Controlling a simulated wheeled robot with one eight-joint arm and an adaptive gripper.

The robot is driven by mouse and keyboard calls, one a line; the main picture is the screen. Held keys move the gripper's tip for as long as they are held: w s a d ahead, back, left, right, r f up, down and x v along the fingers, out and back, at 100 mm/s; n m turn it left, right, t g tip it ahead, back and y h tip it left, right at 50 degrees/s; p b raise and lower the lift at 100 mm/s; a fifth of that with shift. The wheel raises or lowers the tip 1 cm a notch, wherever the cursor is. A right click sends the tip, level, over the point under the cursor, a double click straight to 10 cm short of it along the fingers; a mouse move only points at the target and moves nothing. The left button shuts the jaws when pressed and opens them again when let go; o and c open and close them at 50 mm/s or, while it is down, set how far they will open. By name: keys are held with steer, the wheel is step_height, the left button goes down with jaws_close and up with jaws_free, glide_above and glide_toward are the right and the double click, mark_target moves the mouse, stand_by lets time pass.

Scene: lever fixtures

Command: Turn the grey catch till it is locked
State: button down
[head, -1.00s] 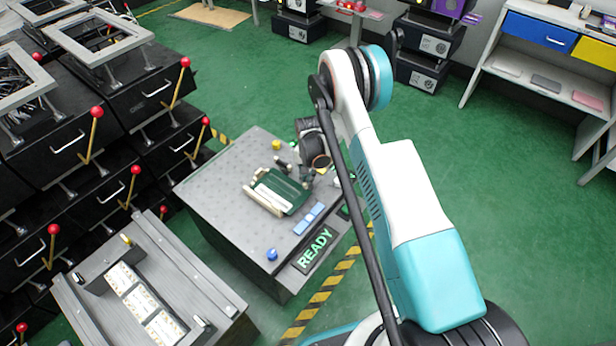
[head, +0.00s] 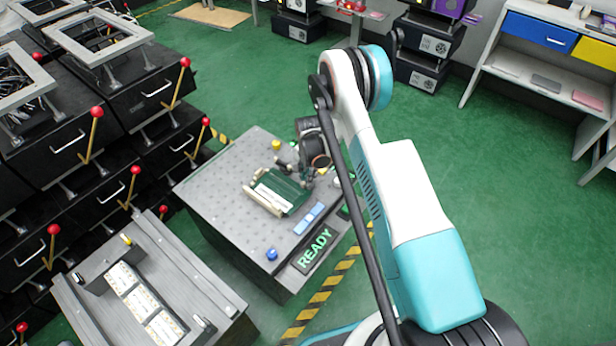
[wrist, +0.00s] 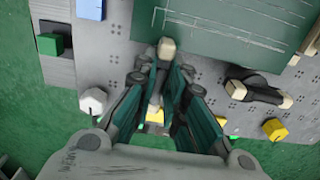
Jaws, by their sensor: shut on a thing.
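My gripper (wrist: 162,62) is at the edge of the green plate (wrist: 235,30) in the wrist view. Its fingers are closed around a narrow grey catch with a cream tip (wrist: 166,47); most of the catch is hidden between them. In the head view my gripper (head: 304,177) is at the right end of the green plate (head: 280,190), on the grey pedestal (head: 215,180). A second, dark lever with cream ends (wrist: 260,90) lies right of the gripper in the wrist view, apart from it. Whether the held catch is locked cannot be told.
A white hexagonal knob (wrist: 93,101) is left of the fingers; a yellow block (wrist: 274,129) is to the right. Blue blocks (head: 309,218) and a READY sign (head: 314,250) are at the pedestal's front. Black drawer cabinets with red-knobbed levers (head: 95,113) stand left.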

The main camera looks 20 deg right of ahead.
steer(key=c, duration=1.6)
jaws_free()
steer(key=shift+c, duration=0.2)
steer(key=shift+r, duration=0.1)
step_height(320, 180, up, 12)
